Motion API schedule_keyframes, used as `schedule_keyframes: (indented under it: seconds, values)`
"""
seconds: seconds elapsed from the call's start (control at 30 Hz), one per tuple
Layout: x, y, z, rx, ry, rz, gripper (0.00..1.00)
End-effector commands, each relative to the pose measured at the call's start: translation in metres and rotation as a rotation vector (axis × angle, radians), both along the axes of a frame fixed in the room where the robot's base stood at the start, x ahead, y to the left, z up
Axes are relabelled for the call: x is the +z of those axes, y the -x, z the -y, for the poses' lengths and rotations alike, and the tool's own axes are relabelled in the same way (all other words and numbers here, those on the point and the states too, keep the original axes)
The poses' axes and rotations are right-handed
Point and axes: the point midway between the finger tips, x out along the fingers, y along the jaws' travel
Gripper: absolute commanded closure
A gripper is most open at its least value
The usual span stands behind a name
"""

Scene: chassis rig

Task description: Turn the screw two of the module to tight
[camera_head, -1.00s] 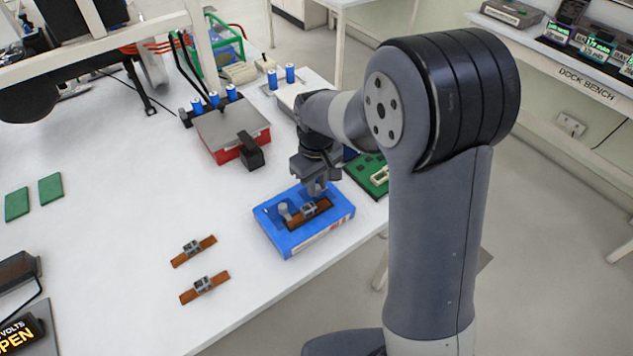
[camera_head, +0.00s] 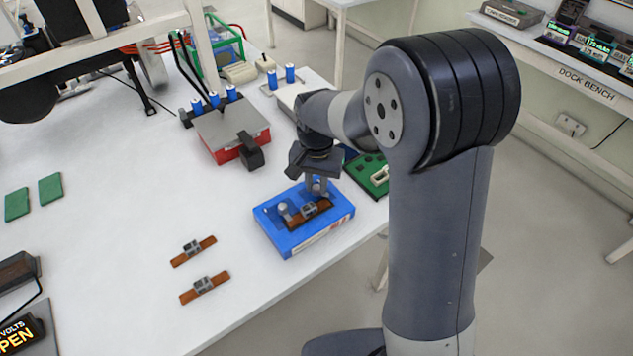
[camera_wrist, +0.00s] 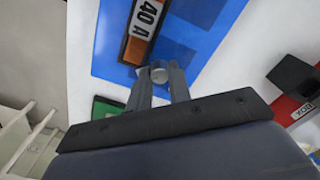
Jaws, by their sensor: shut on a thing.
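The module is a blue block (camera_head: 275,238) near the table's front edge. An orange-brown fuse strip with a grey centre (camera_head: 308,209) lies in its top and reads "40 A" in the wrist view (camera_wrist: 146,25). A round grey screw head (camera_head: 284,210) stands at the strip's left end, clear of my gripper. My gripper (camera_head: 318,190) points down at the strip's other end. In the wrist view its fingers are shut on a pale round screw head (camera_wrist: 158,72). The fingers hide part of this screw, and I cannot read its number or how tight it is.
Two loose fuse strips (camera_head: 194,251) (camera_head: 204,288) lie left of the module. A grey-topped red box (camera_head: 232,135) with a black block stands behind. A green board (camera_head: 369,175) is close behind my gripper.

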Motion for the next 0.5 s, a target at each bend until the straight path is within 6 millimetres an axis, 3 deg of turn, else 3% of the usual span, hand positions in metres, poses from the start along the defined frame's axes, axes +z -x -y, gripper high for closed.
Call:
schedule_keyframes:
  seconds: [0.5]
  values:
    - [0.0006, -0.0005, -0.0003, -0.461, -0.001, 0.002, 1.0]
